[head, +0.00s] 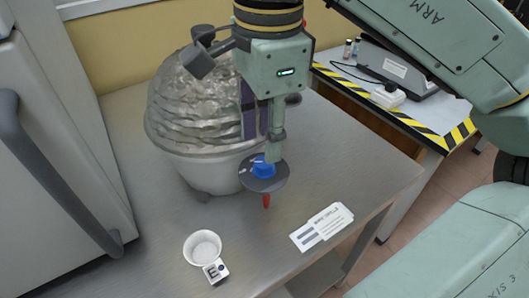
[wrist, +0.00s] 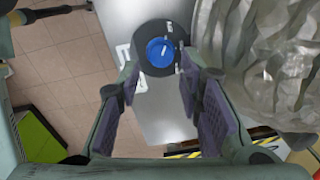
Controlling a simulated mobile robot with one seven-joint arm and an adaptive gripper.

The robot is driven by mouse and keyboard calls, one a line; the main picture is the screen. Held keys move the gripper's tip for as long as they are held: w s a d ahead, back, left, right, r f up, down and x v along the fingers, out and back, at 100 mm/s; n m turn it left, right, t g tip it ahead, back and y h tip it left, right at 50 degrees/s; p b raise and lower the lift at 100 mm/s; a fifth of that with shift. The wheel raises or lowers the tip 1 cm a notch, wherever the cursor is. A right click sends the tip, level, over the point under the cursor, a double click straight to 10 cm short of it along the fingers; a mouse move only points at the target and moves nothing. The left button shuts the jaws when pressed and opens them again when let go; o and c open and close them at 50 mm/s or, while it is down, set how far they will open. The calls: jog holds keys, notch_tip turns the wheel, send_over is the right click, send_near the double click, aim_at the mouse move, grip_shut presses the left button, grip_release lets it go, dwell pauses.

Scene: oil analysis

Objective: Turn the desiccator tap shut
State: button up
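The desiccator (head: 190,110) stands on the metal bench, with a rippled clear dome on a pale round base. Its tap is a blue knob (head: 264,168) on a dark round plate (head: 266,184) at the front right, with a red tip below. In the wrist view the blue knob (wrist: 160,51) lies just beyond and between my fingertips, with a pale line on its top and white marks on the plate beside it. My gripper (head: 265,143) points down above the knob. In the wrist view my gripper (wrist: 160,82) is open and empty, its purple pads well apart.
A white cup (head: 202,247) and a small marked cube (head: 216,271) stand at the bench front. White cards (head: 322,228) lie near its right edge. A grey cabinet (head: 60,110) is on the left. A striped-edge table (head: 420,125) holds a dark device behind right.

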aim_at(264, 162)
notch_tip(264, 162, down, 5)
jog(key=shift+w+r, duration=0.1)
jog(key=shift+w, duration=0.05)
grip_shut()
dwell(0.5)
